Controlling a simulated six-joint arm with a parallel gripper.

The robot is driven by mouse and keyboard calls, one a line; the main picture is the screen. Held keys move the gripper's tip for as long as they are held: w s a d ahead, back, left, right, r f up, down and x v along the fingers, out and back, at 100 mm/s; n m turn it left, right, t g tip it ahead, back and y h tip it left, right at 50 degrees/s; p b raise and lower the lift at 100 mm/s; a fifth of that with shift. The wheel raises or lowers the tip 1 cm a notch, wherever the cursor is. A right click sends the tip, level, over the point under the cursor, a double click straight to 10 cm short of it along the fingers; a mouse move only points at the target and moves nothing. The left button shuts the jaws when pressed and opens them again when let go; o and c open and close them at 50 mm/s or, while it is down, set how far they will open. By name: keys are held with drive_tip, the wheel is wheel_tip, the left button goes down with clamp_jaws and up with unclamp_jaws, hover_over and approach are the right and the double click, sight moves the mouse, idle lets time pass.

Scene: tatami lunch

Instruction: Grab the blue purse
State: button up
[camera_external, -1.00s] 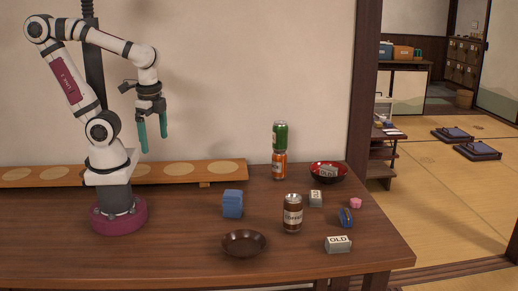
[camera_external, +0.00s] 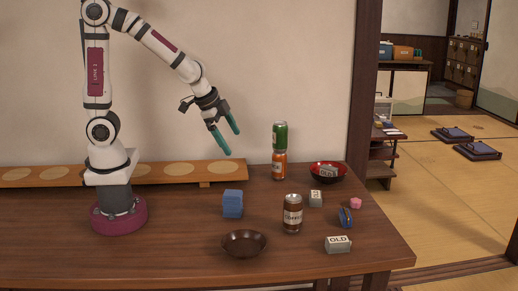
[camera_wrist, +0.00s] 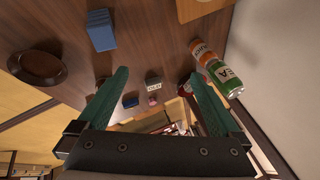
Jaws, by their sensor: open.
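A small blue item with a yellowish stripe, which looks like the blue purse (camera_external: 345,217), lies near the right end of the table. It also shows small between my fingers in the wrist view (camera_wrist: 130,101). A larger blue block (camera_external: 232,204) stands mid-table and shows at the upper left of the wrist view (camera_wrist: 101,30). My gripper (camera_external: 231,142) is open and empty, in the air above the table's back part, up and left of the purse. Its green fingers are spread apart in the wrist view (camera_wrist: 158,72).
A green can (camera_external: 280,136) stands on an orange can (camera_external: 279,166). A brown coffee can (camera_external: 292,214) stands left of the purse. Grey blocks (camera_external: 338,245) (camera_external: 316,199), a pink item (camera_external: 356,203), a red bowl (camera_external: 314,176) and a dark bowl (camera_external: 244,253) are around.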

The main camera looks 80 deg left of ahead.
drive_tip(key=w+d+f+m+t+h, duration=0.1)
drive_tip(key=w+f+t+h, duration=0.4)
drive_tip(key=w, duration=0.9)
drive_tip(key=t+h, duration=0.2)
drive_tip(key=h, duration=0.2)
approach(344, 211)
drive_tip(key=x, duration=0.6)
drive_tip(key=d+x, duration=0.1)
drive_tip(key=x, duration=0.2)
drive_tip(key=shift+s+r, duration=0.1)
drive_tip(key=shift+r, duration=0.15)
drive_tip(key=c, duration=1.2)
